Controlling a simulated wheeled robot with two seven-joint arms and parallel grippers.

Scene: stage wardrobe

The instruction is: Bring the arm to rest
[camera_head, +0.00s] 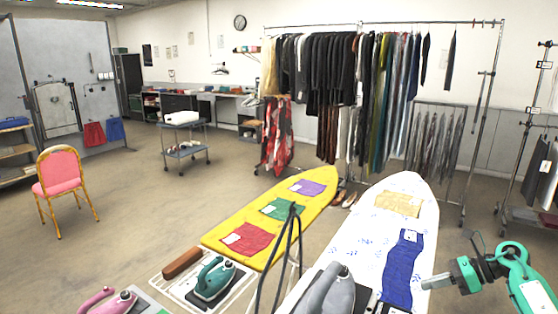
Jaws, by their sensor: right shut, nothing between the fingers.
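My right arm (522,274), green and dark, comes in from the right edge. Its gripper (430,284) points left, shut and empty. It shows just right of the blue cloth (404,268) on the white patterned ironing board (350,222); I cannot tell its height above the board. My left gripper is not in view.
A yellow ironing board (262,242) bears red, green and purple cloths. A teal iron (213,279), a grey iron (332,290) and a pink iron (110,302) stand at the front. A clothes rack (384,22) stands behind. Open floor lies around the pink chair (62,175).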

